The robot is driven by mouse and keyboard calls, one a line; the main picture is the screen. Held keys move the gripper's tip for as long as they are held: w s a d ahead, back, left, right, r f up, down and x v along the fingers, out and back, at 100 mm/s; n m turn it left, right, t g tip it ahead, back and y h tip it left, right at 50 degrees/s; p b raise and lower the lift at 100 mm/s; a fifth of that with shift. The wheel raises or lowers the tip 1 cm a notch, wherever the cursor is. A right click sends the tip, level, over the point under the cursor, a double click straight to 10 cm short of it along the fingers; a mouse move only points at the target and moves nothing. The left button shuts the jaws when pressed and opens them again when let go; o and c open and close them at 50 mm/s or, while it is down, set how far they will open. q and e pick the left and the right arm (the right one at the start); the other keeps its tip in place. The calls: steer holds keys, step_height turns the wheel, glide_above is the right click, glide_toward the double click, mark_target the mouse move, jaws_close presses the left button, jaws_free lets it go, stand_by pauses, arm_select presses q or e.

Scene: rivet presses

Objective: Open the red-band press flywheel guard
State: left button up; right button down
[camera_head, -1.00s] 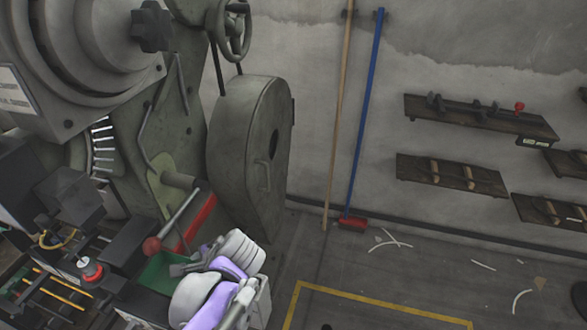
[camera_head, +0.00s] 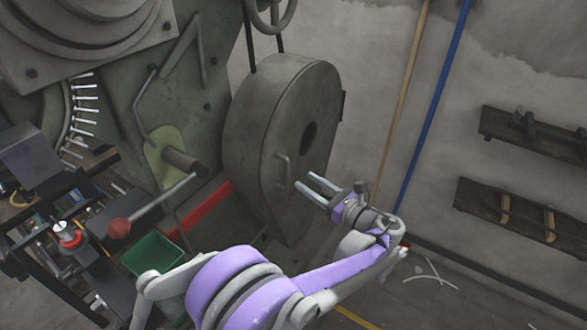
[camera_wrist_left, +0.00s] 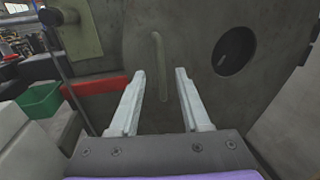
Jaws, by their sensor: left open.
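The flywheel guard (camera_head: 262,130) is a large rounded grey-green cover on the side of the press, and it looks closed. Its thin bar handle (camera_head: 282,172) stands upright on the guard's face, left of a dark round hole (camera_head: 309,138). The red band (camera_head: 207,214) runs low on the press, left of the guard. My left gripper (camera_head: 312,188) is open and empty, its fingers pointing at the guard just right of the handle. In the left wrist view the handle (camera_wrist_left: 160,66) shows ahead, between the two fingertips (camera_wrist_left: 160,74), apart from them. My right gripper is not in view.
A lever with a red knob (camera_head: 119,228) sticks out left of the guard, above a green bin (camera_head: 152,258). A wooden pole (camera_head: 402,95) and a blue pole (camera_head: 432,110) lean on the wall. Wall shelves (camera_head: 505,208) hang at the right.

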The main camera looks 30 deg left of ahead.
mark_target(289, 170)
arm_select(q)
steer(key=x, duration=0.8)
steer(key=shift+a+f, duration=0.1)
steer(key=shift+a, duration=0.15)
jaws_close()
stand_by(1.0)
